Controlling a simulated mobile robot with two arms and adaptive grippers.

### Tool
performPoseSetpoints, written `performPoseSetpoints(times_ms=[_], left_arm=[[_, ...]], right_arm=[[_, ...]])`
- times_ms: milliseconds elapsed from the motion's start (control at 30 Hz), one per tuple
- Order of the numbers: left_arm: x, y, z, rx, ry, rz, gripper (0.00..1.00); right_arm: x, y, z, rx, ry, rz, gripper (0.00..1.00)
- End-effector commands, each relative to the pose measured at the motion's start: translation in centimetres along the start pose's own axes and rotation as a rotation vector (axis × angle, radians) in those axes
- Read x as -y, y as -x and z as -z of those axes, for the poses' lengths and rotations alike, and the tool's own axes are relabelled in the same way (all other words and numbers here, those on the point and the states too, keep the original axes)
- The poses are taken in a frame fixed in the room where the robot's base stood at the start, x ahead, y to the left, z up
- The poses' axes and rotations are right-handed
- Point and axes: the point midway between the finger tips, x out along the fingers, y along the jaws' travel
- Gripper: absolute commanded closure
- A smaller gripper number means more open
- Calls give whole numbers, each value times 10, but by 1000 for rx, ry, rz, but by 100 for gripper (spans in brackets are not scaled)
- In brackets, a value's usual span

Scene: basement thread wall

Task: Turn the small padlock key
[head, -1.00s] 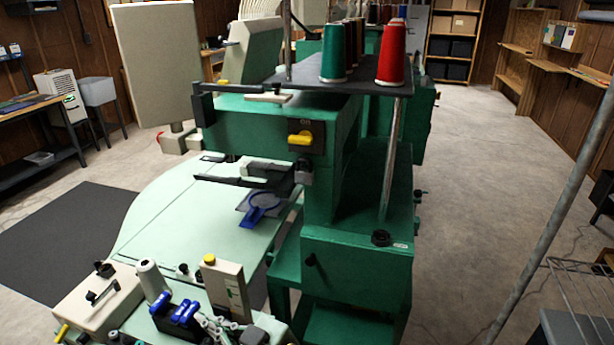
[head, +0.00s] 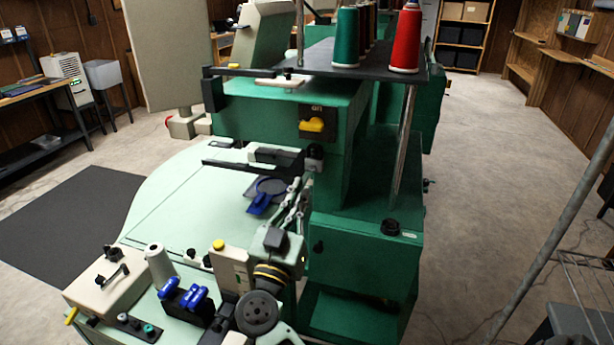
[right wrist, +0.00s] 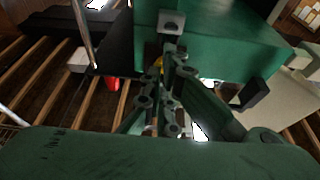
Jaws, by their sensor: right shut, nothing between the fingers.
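My right gripper (head: 303,184) has its fingers together and empty, pointing up in front of the green machine (head: 330,240). Its fingers also show in the right wrist view (right wrist: 170,68). A small grey and black block (head: 314,158) hangs on the machine head just above the fingertips, apart from them as far as I can tell. A grey block with a dark centre (right wrist: 172,22) lies beyond the fingers in the right wrist view. I cannot tell whether either is the padlock, and I make out no key. My left gripper is out of view.
A yellow switch handle (head: 312,125) marked ON sits above the block. A blue hoop (head: 264,194) lies on the pale table (head: 175,210). Thread cones, including a red one (head: 406,40), stand on a shelf above.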

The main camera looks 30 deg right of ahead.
Motion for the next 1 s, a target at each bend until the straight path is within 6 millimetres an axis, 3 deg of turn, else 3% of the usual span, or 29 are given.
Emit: performPoseSetpoints(times_ms=[300, 500, 1000], left_arm=[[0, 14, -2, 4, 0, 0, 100], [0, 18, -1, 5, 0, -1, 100], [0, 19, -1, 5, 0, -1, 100]], right_arm=[[0, -57, 4, -7, 1, 0, 100], [0, -84, 3, -6, 1, 1, 100], [0, -94, 2, -4, -1, 1, 100]])
